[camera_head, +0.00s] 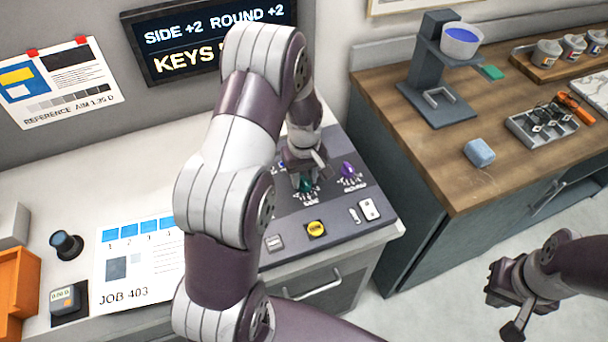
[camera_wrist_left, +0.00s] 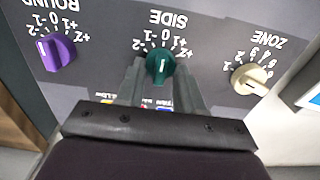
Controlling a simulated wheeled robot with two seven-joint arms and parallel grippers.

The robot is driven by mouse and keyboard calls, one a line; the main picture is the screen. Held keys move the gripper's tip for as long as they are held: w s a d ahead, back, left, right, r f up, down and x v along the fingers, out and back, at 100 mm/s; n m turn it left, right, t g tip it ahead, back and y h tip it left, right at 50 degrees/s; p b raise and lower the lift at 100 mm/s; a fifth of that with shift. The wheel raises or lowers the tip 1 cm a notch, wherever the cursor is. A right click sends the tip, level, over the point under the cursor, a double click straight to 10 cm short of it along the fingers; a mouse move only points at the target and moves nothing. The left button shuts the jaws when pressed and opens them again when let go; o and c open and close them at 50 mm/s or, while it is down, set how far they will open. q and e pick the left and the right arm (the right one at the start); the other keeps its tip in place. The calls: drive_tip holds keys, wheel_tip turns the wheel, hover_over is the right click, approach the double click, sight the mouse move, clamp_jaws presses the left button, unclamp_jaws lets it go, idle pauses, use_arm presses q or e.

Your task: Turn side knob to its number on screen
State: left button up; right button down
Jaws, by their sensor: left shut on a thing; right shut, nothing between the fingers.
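The screen (camera_head: 215,35) reads "SIDE +2 ROUND +2" above "KEYS", with the rest of that line hidden by my left arm. The green SIDE knob (camera_wrist_left: 160,65) is on the sloped panel, and its white mark points roughly at 0. The knob also shows in the head view (camera_head: 306,185), partly covered. My left gripper (camera_wrist_left: 160,82) is shut on the green knob, one finger on each side; in the head view it is at the panel (camera_head: 308,165). My right gripper (camera_head: 510,305) is shut and empty, above the floor at the lower right.
The purple ROUND knob (camera_wrist_left: 56,52) and the cream ZONE knob (camera_wrist_left: 250,79) flank the green knob closely. A yellow button (camera_head: 316,229) and a white switch (camera_head: 369,210) are at the panel's front. A wooden counter (camera_head: 440,150) stands at the right.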

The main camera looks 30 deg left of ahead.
sight(305, 180)
use_arm(q)
drive_tip(key=shift+m, duration=0.5)
drive_tip(key=m+p, duration=0.1)
drive_tip(key=m, duration=0.9)
drive_tip(key=shift+d+m, duration=0.1)
drive_tip(key=shift+m, duration=0.2)
drive_tip(key=shift+p, duration=0.3)
drive_tip(key=o, duration=1)
drive_tip(key=shift+o, duration=0.2)
drive_tip(key=shift+r, duration=0.1)
wheel_tip(305, 180, up, 12)
drive_tip(key=b, duration=0.2)
drive_tip(key=shift+r, duration=0.25)
